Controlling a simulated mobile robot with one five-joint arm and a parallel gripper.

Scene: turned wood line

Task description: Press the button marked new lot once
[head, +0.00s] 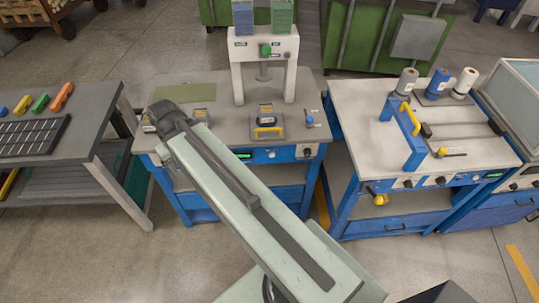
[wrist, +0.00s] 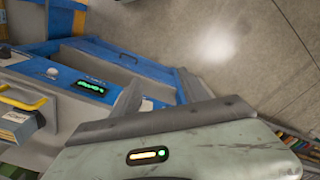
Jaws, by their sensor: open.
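The middle bench has a blue front panel with a lit green display (head: 244,155), a small pale round button (head: 271,154) and a dark knob (head: 307,152). The wrist view also shows a lit green display (wrist: 90,88) on a blue panel, with a pale round button (wrist: 52,72) beside it. The lettering is too small to read, so I cannot tell which control is marked new lot. My gripper (head: 165,117) is over the left part of the middle bench, apart from the panel's controls. It is open; its fingertips are not clearly seen.
A white press (head: 237,80) with a green button (head: 265,50) stands on the middle bench. A yellow-handled block (head: 268,132) sits below it. The right bench (head: 350,105) carries a blue and yellow fixture (head: 400,140).

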